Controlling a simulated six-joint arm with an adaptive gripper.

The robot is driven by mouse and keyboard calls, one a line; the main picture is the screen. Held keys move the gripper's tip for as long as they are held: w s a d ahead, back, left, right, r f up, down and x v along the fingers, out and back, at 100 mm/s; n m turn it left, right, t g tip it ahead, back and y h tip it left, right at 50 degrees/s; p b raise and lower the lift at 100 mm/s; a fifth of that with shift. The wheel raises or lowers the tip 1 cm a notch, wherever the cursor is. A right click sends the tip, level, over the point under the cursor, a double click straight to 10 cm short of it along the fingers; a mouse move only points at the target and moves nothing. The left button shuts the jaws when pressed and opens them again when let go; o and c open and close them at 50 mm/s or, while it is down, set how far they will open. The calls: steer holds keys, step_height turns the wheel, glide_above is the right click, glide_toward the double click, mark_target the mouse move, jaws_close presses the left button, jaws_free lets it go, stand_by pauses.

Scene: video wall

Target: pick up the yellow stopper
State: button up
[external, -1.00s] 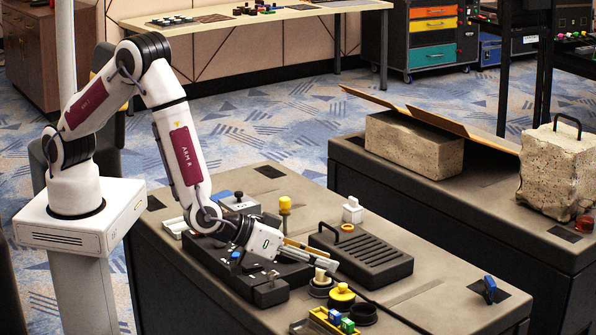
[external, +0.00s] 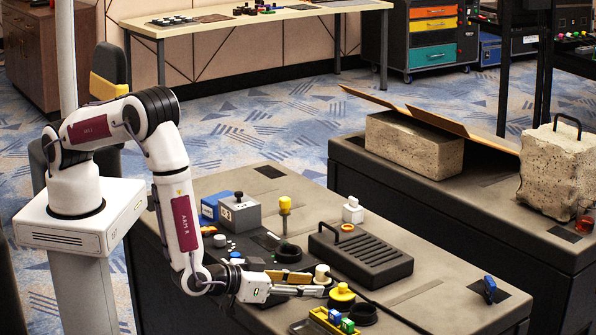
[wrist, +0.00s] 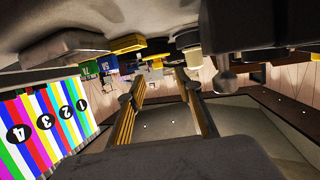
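The yellow stopper (external: 341,297) is a round knobbed piece near the front of the dark bench in the external view. My gripper (external: 312,284) is low over the bench, just left of the stopper, and points towards it. The fingers (wrist: 166,112) are spread apart with nothing between them in the wrist view. I cannot tell whether a fingertip touches the stopper. A yellow shape (wrist: 127,44) shows in the wrist view, but I cannot tell whether it is the stopper.
A white-topped stopper (external: 321,272) stands close behind my fingers. A black ring (external: 363,314) and a yellow tray (external: 322,319) with coloured blocks lie in front. A dark ribbed box (external: 362,254) and a yellow-topped post (external: 285,203) stand farther back. Striped numbered panels (wrist: 42,122) fill the wrist view's left.

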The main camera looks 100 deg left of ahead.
mark_target(340, 285)
steer(key=shift+x, duration=1.3)
steer(key=shift+w+d+r+x, duration=0.1)
steer(key=shift+x, duration=1.2)
steer(key=shift+w+d+r+x, duration=0.1)
steer(key=shift+x, duration=1.25)
steer(key=shift+c, duration=0.3)
steer(key=c, duration=0.8)
